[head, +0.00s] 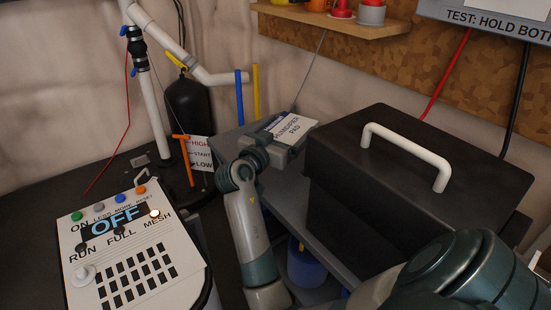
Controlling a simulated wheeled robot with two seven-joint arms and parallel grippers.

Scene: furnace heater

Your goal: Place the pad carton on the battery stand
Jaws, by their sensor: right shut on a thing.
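The pad carton (294,128) is a white-topped box with the words "humidifier pad", in the middle of the head view. My right gripper (272,143) is at its near left side and shut on it. The gripper's wrist partly hides the carton. The battery stand appears to be the grey stand (228,142) with a flat top beneath and left of the carton. I cannot tell whether the carton touches this top or is held just above it. My left gripper is not in view.
A large black box (400,190) with a white handle stands close right of the carton. A control panel (130,245) is at lower left. A black tank (188,108) and white pipes stand behind. A wooden shelf (330,22) hangs above. A blue container (305,268) sits below.

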